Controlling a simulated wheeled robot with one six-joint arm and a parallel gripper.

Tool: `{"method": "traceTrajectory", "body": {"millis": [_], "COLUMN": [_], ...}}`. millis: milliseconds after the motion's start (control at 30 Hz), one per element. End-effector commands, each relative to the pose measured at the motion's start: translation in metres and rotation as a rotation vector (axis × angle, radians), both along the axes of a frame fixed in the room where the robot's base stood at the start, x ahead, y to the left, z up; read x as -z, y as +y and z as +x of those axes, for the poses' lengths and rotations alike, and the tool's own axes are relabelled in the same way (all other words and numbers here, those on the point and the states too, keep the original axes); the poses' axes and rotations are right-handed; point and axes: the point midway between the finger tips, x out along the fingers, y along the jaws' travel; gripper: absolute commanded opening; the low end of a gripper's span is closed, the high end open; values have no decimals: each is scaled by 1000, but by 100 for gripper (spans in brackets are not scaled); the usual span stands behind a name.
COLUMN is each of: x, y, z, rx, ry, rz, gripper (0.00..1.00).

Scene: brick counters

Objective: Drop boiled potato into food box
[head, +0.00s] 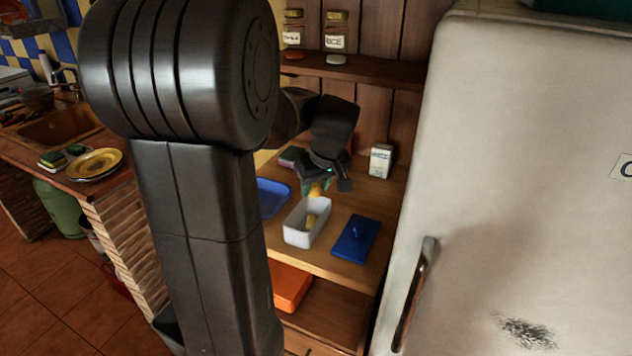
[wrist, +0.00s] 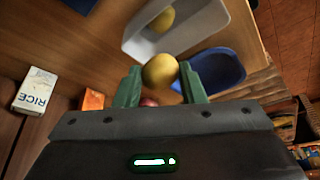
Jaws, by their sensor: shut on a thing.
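My gripper (wrist: 160,72) has green fingers and is shut on a round yellow boiled potato (wrist: 159,70). In the head view my gripper (head: 317,184) holds the potato (head: 315,189) above the far end of the white food box (head: 297,237). The box is open and stands on the wooden counter. Another yellow piece (head: 311,220) lies inside it; it also shows in the wrist view (wrist: 162,20), within the box (wrist: 136,44). The held potato appears apart from the box.
A blue lid (head: 356,240) lies right of the box, and a blue tray (head: 272,197) lies to its left. A rice carton (head: 381,160) stands at the back right. The fridge (head: 520,180) closes off the right side. An orange container (head: 290,286) sits on the shelf below.

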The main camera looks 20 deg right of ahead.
Motion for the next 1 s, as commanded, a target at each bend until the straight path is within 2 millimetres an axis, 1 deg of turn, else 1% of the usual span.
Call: {"method": "traceTrajectory", "body": {"millis": [33,267,300,367,400,667,767,867,1000], "x": [3,2,2,2,2,2,-2,-13,-40], "y": [0,0,0,0,0,0,0,-1,-2], "z": [0,0,0,0,0,0,-1,-6,-16], "rx": [0,0,0,0,0,0,1,1,2], "ry": [0,0,0,0,0,0,-2,-3,-4], "rz": [0,0,0,0,0,0,-2,-3,-3], "gripper": [14,14,42,54,62,62,62,62,62]}}
